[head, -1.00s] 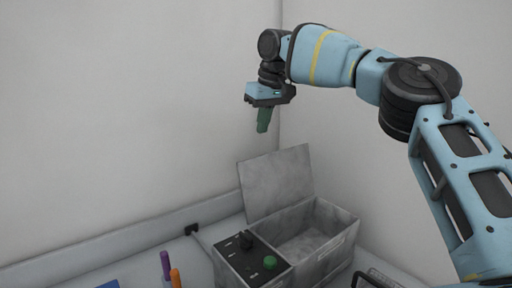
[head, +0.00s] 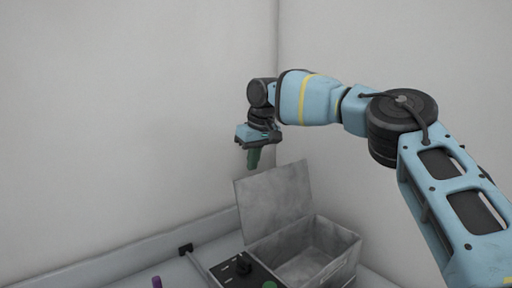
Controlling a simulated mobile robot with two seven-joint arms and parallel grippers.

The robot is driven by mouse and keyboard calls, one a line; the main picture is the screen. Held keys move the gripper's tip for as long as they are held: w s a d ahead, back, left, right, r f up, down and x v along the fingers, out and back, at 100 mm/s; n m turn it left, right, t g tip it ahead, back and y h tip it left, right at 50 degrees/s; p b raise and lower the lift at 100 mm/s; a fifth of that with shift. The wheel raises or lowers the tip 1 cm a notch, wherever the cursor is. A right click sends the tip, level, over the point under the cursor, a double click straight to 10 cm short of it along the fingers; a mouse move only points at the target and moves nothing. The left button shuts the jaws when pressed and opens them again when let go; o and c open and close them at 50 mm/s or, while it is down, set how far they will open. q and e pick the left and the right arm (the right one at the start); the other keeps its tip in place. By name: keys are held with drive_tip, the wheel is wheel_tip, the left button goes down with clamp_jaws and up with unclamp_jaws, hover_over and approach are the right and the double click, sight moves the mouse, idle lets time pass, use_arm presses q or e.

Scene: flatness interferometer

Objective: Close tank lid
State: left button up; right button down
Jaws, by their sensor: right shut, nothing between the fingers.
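The grey metal tank (head: 340,266) stands at the lower middle of the head view, near the corner of the walls. Its lid (head: 272,203) is open and stands up, leaning back a little along the left rear edge. The inside of the tank looks empty. My right gripper (head: 253,158) points down, with its green fingers shut and empty. In the picture it is just above the top edge of the lid, and I cannot tell how far behind or in front of the lid it is. My left gripper is not in view.
A black control panel (head: 231,271) with a dark knob (head: 243,263) and a green button (head: 270,285) adjoins the tank's left side. A purple pen-like thing (head: 157,282) shows at the bottom edge. A low ledge (head: 130,250) runs along the left wall.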

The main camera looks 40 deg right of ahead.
sight(273, 197)
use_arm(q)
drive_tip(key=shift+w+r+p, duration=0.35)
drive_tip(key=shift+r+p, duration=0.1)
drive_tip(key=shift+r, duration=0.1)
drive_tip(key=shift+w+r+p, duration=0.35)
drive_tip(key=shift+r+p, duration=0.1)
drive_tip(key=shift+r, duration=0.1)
use_arm(e)
drive_tip(key=s+f, duration=0.2)
drive_tip(key=s, duration=0.1)
drive_tip(key=shift+s+a, duration=0.15)
drive_tip(key=shift+a, duration=0.05)
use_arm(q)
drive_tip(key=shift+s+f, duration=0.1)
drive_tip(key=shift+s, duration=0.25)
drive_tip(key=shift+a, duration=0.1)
use_arm(e)
drive_tip(key=shift+d, duration=0.1)
